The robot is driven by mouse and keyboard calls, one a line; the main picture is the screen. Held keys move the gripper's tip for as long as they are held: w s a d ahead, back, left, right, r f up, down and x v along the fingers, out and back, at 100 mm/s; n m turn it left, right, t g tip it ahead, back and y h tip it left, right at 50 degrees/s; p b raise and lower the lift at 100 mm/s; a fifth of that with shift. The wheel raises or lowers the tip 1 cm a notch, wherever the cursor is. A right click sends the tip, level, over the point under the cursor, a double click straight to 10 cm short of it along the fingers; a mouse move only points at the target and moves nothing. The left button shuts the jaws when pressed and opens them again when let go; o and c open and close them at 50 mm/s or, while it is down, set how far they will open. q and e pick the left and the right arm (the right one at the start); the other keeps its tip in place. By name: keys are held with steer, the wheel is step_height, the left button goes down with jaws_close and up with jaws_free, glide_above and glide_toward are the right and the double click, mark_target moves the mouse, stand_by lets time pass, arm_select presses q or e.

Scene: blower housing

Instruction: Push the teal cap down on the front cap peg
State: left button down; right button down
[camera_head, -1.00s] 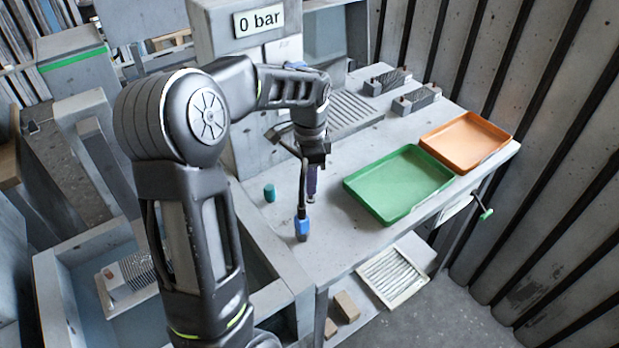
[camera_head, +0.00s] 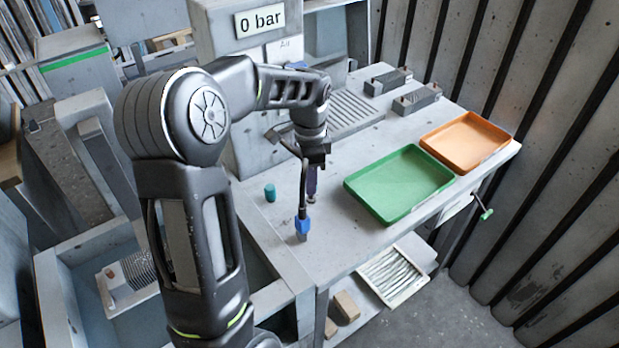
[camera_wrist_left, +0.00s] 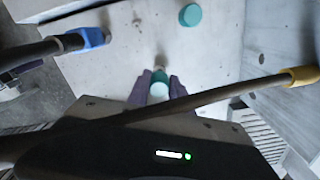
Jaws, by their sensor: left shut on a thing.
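My left gripper (camera_head: 311,192) points down over the bench top, near its front left part. In the left wrist view its purple fingers (camera_wrist_left: 157,90) are shut on a small pale teal, round-topped piece (camera_wrist_left: 158,91), which looks like a teal cap. My right gripper is not in view.
A hose with a blue end (camera_head: 303,226) hangs close in front of the gripper. A green tray (camera_head: 400,184) and an orange tray (camera_head: 466,142) lie to the right. A ribbed grey plate (camera_head: 355,112) and grey blocks are behind. A "0 bar" display (camera_head: 260,21) stands at the back.

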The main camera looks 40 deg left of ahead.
arm_select(q)
steer(key=shift+f, duration=0.15)
steer(key=shift+f+b, duration=0.45)
steer(key=shift+f, duration=0.1)
steer(key=shift+f, duration=0.1)
stand_by(0.5)
steer(key=shift+f+b, duration=0.35)
steer(key=shift+f, duration=0.05)
steer(key=shift+f, duration=0.4)
stand_by(0.7)
steer(key=c, duration=1.1)
jaws_free()
